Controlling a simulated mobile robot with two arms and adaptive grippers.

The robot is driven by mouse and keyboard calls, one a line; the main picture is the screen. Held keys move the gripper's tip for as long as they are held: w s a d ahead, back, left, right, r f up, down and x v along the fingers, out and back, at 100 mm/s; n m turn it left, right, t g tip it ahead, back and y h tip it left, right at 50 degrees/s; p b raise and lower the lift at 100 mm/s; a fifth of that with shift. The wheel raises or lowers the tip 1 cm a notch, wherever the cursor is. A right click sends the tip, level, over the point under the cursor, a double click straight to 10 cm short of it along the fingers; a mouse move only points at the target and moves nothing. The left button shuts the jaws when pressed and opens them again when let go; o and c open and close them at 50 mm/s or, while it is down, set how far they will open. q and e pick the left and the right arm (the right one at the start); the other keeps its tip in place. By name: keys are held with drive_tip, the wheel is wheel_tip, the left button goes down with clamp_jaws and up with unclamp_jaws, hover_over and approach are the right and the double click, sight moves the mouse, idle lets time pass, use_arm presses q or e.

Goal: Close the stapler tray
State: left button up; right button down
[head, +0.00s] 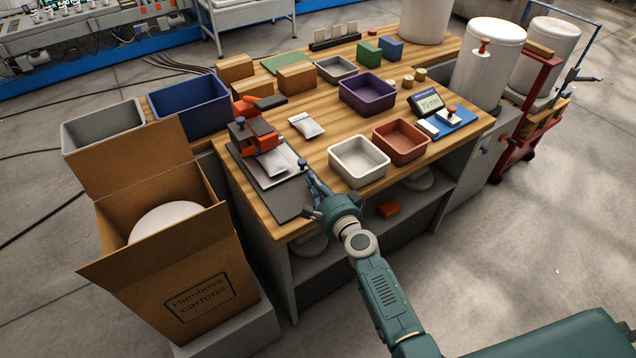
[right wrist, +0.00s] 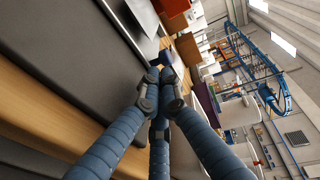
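The orange stapler (head: 258,135) stands at the left of the wooden bench in the head view. Its grey tray (head: 274,180) sticks out toward the front, with a blue knob (head: 302,163) at its right front corner. My right gripper (head: 312,178) is just in front of the knob, with its fingers pointing at it. In the right wrist view the fingertips (right wrist: 160,78) come together with nothing visible between them, and the blue knob (right wrist: 167,58) shows just beyond them. Whether they touch the knob is unclear. My left gripper is not in view.
A white bin (head: 358,160) and a brown-red bin (head: 401,142) stand right of the stapler. A white packet (head: 307,125) lies behind the tray. An open carton (head: 175,285) stands left of the bench. Floor is free at the right front.

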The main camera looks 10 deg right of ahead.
drive_tip(key=v, duration=0.4)
drive_tip(key=shift+d+r+p, duration=0.1)
drive_tip(key=shift+p, duration=0.2)
drive_tip(key=shift+s, duration=0.35)
drive_tip(key=s+a+f+n+g+y, duration=0.1)
drive_tip(key=s+a+n+g+y, duration=0.2)
drive_tip(key=s+n, duration=0.6)
drive_tip(key=s+a+f+n+g, duration=0.25)
drive_tip(key=s+n+g, duration=0.25)
drive_tip(key=s, duration=0.8)
drive_tip(key=s+d+n+g+h, duration=0.4)
drive_tip(key=s+d+h, duration=0.2)
drive_tip(key=s+d, duration=0.65)
drive_tip(key=s+a+f+g, duration=0.1)
drive_tip(key=s+f, duration=0.1)
drive_tip(key=f, duration=1.1)
drive_tip(key=s+f+g, duration=0.1)
drive_tip(key=s+f, duration=0.1)
drive_tip(key=f, duration=1.2)
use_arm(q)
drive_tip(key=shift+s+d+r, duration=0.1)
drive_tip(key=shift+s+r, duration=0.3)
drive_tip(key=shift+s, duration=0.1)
use_arm(e)
drive_tip(key=s+d+f+g, duration=0.1)
drive_tip(key=s+d+f, duration=0.2)
drive_tip(key=s+f, duration=1.3)
drive_tip(key=shift+s, duration=0.7)
